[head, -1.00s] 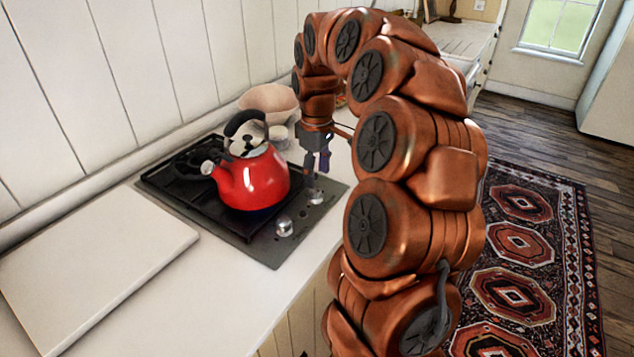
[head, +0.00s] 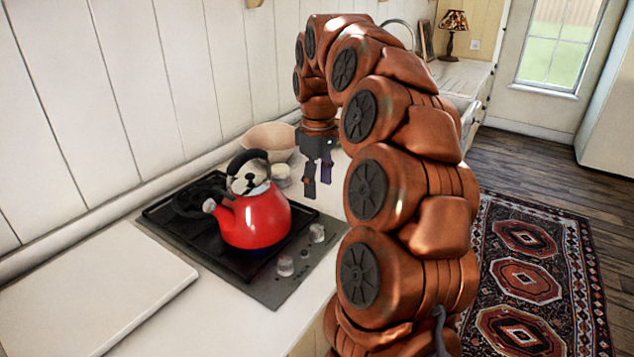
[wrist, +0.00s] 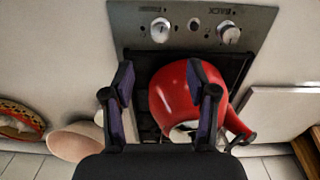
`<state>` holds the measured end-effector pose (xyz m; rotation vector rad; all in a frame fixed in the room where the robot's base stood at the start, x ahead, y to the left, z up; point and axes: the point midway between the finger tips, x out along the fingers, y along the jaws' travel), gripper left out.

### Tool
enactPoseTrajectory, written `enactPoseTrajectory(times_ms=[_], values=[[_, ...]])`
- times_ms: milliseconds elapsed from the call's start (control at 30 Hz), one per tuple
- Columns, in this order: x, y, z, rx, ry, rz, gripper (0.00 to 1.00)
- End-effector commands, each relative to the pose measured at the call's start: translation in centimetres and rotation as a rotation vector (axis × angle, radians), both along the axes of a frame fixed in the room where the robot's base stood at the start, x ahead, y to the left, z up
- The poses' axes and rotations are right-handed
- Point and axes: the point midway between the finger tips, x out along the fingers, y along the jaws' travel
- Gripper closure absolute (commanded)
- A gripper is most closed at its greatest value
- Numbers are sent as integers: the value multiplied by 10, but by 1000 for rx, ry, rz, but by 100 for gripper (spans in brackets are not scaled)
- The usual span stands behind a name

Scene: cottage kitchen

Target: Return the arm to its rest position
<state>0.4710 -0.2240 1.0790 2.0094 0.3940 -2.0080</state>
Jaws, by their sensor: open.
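My copper-coloured arm arches up on the right of the head view and comes down over the counter. My gripper (head: 318,188) hangs from it, pointing down, above the right side of the hob. It is open and holds nothing. In the wrist view the two fingers of my gripper (wrist: 163,95) stand apart, with the red kettle (wrist: 185,105) below and partly behind the right finger. In the head view the red kettle (head: 255,217) stands upright on the black hob (head: 160,216), left of my gripper and apart from it.
A pale bowl (head: 268,141) and a small light jar (head: 281,174) stand behind the hob. A white board (head: 95,290) lies on the counter (head: 225,325) at left. Hob knobs (head: 285,266) face the front. A patterned rug (head: 525,275) covers the floor at right. A lamp (head: 453,24) stands farther back.

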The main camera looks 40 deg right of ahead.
Motion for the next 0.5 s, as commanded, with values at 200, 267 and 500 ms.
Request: enactPoseTrajectory(times_ms=[200, 267, 500], values=[[0, 0, 0, 0, 0, 0, 42], [0, 0, 0, 0, 1, 0, 42], [-11, 33, 4, 3, 5, 10, 42]])
